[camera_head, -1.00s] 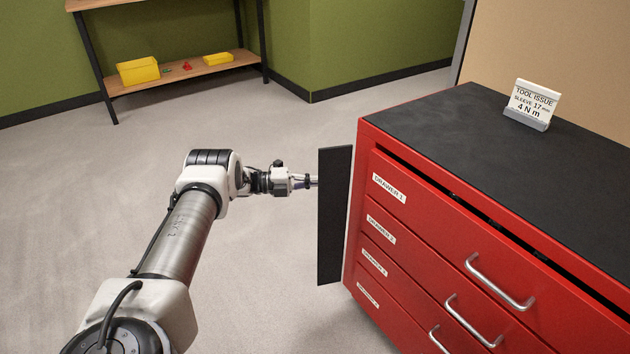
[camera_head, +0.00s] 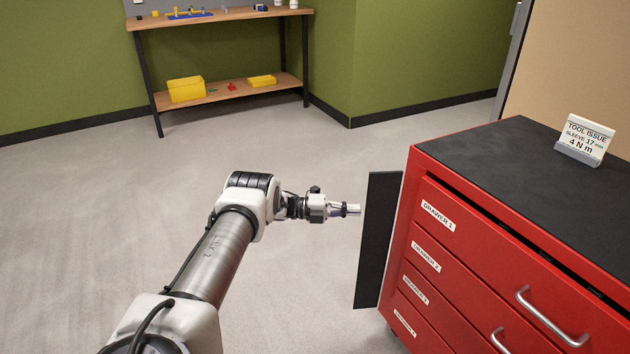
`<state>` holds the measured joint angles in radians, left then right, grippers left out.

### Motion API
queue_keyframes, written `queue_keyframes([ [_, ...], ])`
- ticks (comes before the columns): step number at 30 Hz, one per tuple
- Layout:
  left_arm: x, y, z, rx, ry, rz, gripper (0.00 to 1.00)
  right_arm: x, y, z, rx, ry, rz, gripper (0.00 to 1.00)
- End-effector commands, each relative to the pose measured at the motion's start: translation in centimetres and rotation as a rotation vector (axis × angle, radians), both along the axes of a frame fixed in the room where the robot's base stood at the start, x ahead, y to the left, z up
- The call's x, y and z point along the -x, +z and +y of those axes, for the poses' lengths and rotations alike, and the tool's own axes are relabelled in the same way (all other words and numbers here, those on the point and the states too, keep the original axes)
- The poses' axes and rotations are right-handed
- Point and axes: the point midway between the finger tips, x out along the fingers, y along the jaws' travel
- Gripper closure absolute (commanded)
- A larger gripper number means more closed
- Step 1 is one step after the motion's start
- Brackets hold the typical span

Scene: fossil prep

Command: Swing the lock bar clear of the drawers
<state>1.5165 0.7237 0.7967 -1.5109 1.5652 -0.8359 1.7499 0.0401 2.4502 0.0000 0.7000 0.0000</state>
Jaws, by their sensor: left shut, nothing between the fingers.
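The lock bar (camera_head: 378,240) is a flat black upright plate at the left front edge of the red drawer cabinet (camera_head: 424,172). It stands out to the left, off the drawer fronts, and the labelled left ends of the drawers are uncovered. Drawer 1 (camera_head: 480,240) is the top one, with further drawers below it. My left gripper (camera_head: 354,210) is shut and empty, just left of the bar, with a small gap showing between its tip and the bar. My right gripper is not in view.
A sign (camera_head: 585,140) reading "TOOL ISSUE, SLEEVE 17 mm, 4 N m" stands on the cabinet's black top. A wooden shelf unit (camera_head: 230,92) with yellow bins stands at the back wall. The floor left of the cabinet is clear.

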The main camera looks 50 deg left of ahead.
Motion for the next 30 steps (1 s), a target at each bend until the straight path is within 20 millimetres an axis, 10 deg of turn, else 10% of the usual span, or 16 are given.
queue_keyframes([
  [13, 1.5, -1.1, 8.6, -0.005, 0.001, -0.004, 1.0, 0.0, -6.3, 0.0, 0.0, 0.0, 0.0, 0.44],
  [30, 1.8, 0.0, 9.9, 0.001, 0.0, -0.001, 1.0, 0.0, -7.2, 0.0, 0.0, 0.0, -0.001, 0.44],
])
